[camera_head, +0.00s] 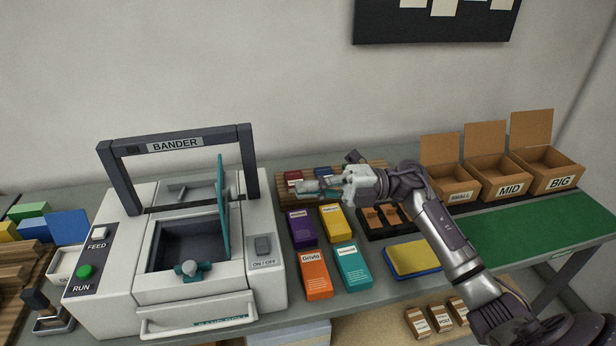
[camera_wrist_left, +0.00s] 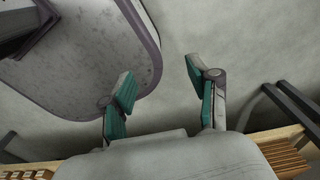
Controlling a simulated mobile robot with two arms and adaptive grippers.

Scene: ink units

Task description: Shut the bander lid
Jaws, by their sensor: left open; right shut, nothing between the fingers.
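The bander (camera_head: 165,285) is a white machine with a dark arch labelled BANDER at the left of the head view. Its teal lid (camera_head: 223,205) stands upright, seen nearly edge-on, at the right side of the dark open well (camera_head: 185,243).
Purple (camera_head: 301,228), yellow, orange (camera_head: 314,274) and teal boxes lie right of the bander, beneath and in front of my right gripper. Open cartons (camera_head: 447,184) and a green mat (camera_head: 545,230) are at the right. FEED and RUN buttons (camera_head: 85,271) are on the bander's left.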

